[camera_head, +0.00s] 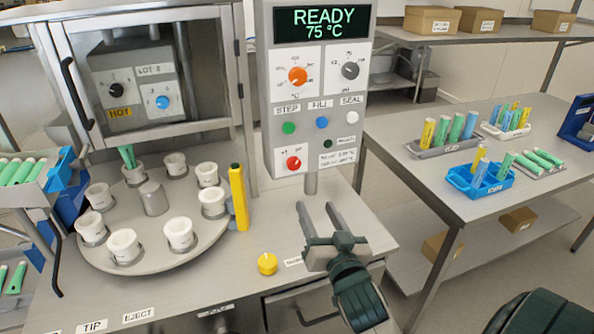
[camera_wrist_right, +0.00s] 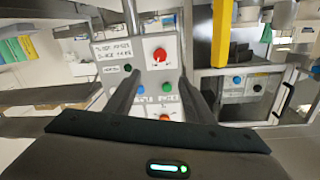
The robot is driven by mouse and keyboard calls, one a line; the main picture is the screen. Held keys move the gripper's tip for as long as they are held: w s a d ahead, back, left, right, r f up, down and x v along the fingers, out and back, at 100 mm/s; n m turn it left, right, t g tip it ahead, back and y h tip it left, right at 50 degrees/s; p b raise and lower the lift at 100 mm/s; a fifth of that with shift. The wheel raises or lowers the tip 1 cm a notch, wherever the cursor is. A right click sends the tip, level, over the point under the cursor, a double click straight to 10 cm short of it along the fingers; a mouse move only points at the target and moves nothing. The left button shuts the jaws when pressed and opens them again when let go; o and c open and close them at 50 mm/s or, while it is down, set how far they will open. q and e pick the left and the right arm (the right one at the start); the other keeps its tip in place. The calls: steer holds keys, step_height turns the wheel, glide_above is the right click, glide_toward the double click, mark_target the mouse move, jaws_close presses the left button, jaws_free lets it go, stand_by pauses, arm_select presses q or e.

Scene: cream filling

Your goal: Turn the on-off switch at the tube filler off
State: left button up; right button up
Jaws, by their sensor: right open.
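The tube filler's control panel (camera_head: 311,90) stands upright at the centre, its display (camera_head: 318,20) lit with "READY 75 °C". A red rotary switch (camera_head: 293,163) sits low on the panel, left of a small dark button; the small print around it is too fine to read. The switch also shows in the right wrist view (camera_wrist_right: 160,55), where the panel appears upside down. My right gripper (camera_head: 315,206) is open and empty, below and in front of the panel, apart from the switch. In the wrist view its fingers (camera_wrist_right: 160,78) point toward the panel. My left gripper is out of view.
Green, blue and white buttons and two larger dials (camera_head: 298,76) sit above the switch. A turntable (camera_head: 150,260) with several white cups and a yellow post (camera_head: 239,197) stand left. A yellow knob (camera_head: 267,263) is on the bench. A side table (camera_head: 455,185) with tube racks stands right.

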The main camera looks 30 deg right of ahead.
steer(key=shift+w, duration=0.1)
steer(key=p, duration=0.2)
glide_toward(294, 166)
steer(key=p+x, duration=0.2)
steer(key=x, duration=0.4)
steer(key=shift+r, duration=0.15)
steer(key=shift+x, duration=0.75)
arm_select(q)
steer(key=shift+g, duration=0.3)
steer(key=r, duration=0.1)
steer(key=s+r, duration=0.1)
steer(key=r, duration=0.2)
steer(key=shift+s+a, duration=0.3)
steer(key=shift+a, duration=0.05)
arm_select(e)
steer(key=shift+d, duration=0.1)
steer(key=shift+c, duration=0.7)
steer(key=c, duration=0.9)
